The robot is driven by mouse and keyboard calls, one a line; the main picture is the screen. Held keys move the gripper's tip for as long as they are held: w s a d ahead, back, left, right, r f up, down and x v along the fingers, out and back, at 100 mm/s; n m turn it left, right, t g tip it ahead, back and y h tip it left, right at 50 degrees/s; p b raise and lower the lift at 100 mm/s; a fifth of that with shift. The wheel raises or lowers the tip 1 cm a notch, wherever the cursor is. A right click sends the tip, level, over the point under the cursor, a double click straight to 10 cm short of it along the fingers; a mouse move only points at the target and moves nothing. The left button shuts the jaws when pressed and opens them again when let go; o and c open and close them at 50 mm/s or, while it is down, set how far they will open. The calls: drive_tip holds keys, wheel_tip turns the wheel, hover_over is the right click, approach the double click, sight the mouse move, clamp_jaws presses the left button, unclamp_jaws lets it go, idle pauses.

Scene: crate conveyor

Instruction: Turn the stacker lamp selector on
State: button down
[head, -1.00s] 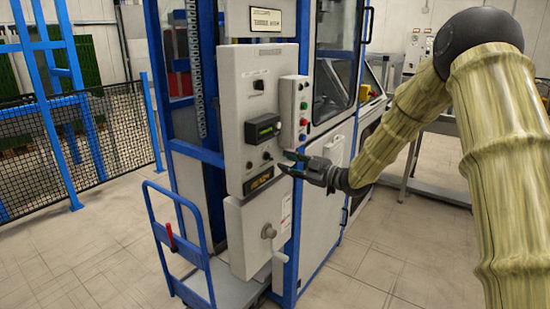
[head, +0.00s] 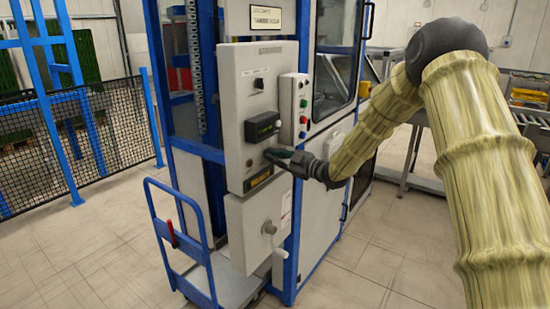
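The light grey control panel (head: 236,105) on the blue-framed machine carries a black selector knob (head: 259,84) near its top and a small round knob (head: 249,164) below the display. Another small knob, seen earlier to the right of that one, is now hidden behind my gripper. I cannot read the labels, so I cannot tell which is the stacker lamp selector. My gripper (head: 269,154) is at the panel face, its fingertips over the hidden knob's place. The fingers overlap in this view. I cannot tell whether they grip the knob.
A black display unit (head: 263,126) sits just above my gripper. A button box (head: 293,108) with coloured buttons is to the right. A yellow-lettered plate (head: 258,179) is below. A blue trolley (head: 187,245) stands in front at lower left. Floor is clear at lower right.

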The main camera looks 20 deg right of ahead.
idle(0.4)
drive_tip(key=shift+r+m+p, duration=0.15)
drive_tip(key=shift+m+p, duration=2.55)
drive_tip(key=shift+m, duration=5.1)
drive_tip(key=c, duration=1.5)
unclamp_jaws()
drive_tip(key=shift+c, duration=0.2)
drive_tip(key=shift+s, duration=0.1)
